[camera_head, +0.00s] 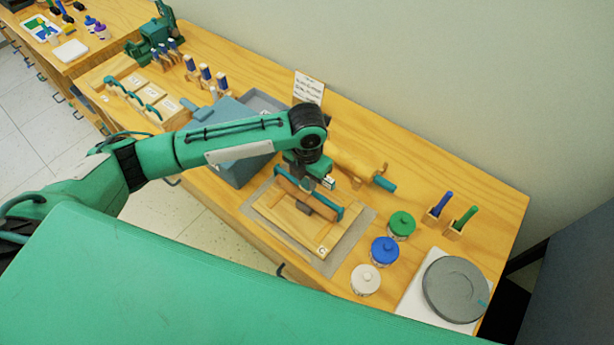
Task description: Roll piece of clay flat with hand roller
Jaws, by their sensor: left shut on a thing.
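A hand roller (291,193) with a brown cylinder and teal ends lies slantwise over a wooden board (289,227). The board rests on a grey mat (333,262). My left gripper (317,196) points down from above and is shut on the roller near its middle. The gripper and wrist cover part of the roller. I cannot make out the piece of clay; it may be hidden under the roller or gripper. My right gripper is not in view.
Lidded jars, green (401,224), blue (384,250) and white (365,279), stand right of the mat. A grey wheel (456,289) is at the far right. A wooden cylinder with a teal end (385,184) lies behind the board. A blue-grey bin (237,172) stands left.

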